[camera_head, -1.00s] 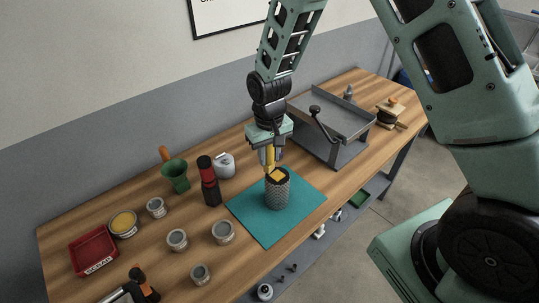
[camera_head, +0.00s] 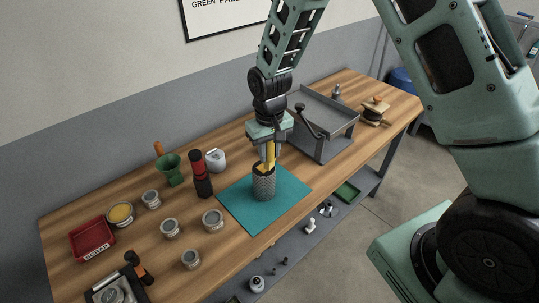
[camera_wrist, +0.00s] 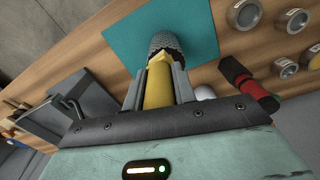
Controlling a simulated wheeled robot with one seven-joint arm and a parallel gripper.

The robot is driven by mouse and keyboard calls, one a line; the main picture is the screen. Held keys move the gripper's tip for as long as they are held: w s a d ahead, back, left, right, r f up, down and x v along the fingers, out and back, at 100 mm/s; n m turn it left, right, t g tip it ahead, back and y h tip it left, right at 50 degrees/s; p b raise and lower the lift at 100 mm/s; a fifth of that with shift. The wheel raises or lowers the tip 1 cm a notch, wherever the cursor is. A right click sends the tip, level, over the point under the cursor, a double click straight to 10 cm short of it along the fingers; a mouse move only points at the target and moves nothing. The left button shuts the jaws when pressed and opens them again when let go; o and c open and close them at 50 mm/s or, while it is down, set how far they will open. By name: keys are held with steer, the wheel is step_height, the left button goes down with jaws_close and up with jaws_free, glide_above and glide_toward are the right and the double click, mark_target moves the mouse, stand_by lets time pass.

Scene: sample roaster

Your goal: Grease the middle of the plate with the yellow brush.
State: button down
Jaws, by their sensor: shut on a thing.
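The yellow brush (camera_wrist: 157,88) has a thick yellow handle, held between the two fingers of my gripper (camera_wrist: 160,82) in the wrist view. In the head view my gripper (camera_head: 267,155) points down, directly over a grey textured cup (camera_head: 264,184). The brush's yellow (camera_head: 267,166) shows at the cup's mouth; its lower end is hidden. The cup stands upright on a teal mat (camera_head: 290,192). I cannot tell for certain which thing is the plate.
A grey raised tray stand (camera_head: 338,122) with a crank is right of my gripper. A red and black cylinder (camera_head: 202,180), a white container (camera_head: 216,160), a green vessel (camera_head: 171,172), several tins and a red tray (camera_head: 92,240) stand to the left. The mat's front is clear.

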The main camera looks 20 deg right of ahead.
steer(key=shift+s+r+p, duration=0.1)
steer(key=shift+r+p, duration=1.8)
steer(key=shift+r, duration=0.9)
